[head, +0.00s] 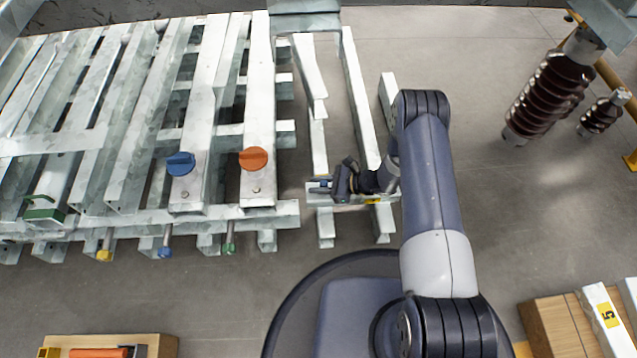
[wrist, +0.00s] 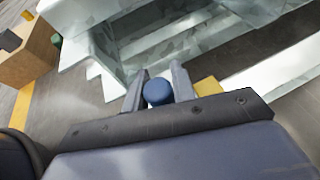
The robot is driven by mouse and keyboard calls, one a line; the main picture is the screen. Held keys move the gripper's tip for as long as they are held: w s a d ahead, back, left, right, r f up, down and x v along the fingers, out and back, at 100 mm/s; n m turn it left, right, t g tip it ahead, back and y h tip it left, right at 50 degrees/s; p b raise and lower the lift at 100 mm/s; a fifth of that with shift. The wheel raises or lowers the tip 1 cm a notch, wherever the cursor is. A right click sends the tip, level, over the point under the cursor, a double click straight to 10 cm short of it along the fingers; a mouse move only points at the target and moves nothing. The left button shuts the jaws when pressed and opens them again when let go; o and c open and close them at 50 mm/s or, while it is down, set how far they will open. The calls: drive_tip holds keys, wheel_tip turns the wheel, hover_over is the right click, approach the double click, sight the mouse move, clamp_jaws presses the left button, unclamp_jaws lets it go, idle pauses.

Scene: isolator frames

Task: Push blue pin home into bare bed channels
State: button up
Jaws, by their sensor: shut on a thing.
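My gripper (head: 322,188) is shut on a round blue knob, taken to be the head of the blue pin (wrist: 158,92); in the wrist view it sits between my two fingertips (wrist: 158,88). In the head view my gripper is low over the narrow bare steel channels (head: 319,140) right of the wide frame, beside their near crosspiece. The held pin's shank is hidden, so I cannot tell how deep it sits. Another blue-ended pin (head: 165,249) sticks out of the wide frame's near edge, between a yellow-ended pin (head: 104,252) and a green-ended pin (head: 230,246).
A blue handle (head: 180,163) and an orange handle (head: 253,158) sit on the wide frame's bars. A green handle (head: 42,208) is at its left. Brown insulators (head: 548,98) stand at the upper right. A wooden crate (head: 555,325) is at the lower right. Floor between is clear.

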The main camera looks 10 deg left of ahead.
drive_tip(key=shift+f, duration=0.35)
drive_tip(key=o, duration=1.1)
drive_tip(key=p+v, duration=0.3)
drive_tip(key=v, duration=0.7)
drive_tip(key=shift+r+p, duration=0.1)
drive_tip(key=shift+p, duration=0.2)
drive_tip(key=shift+d, duration=0.35)
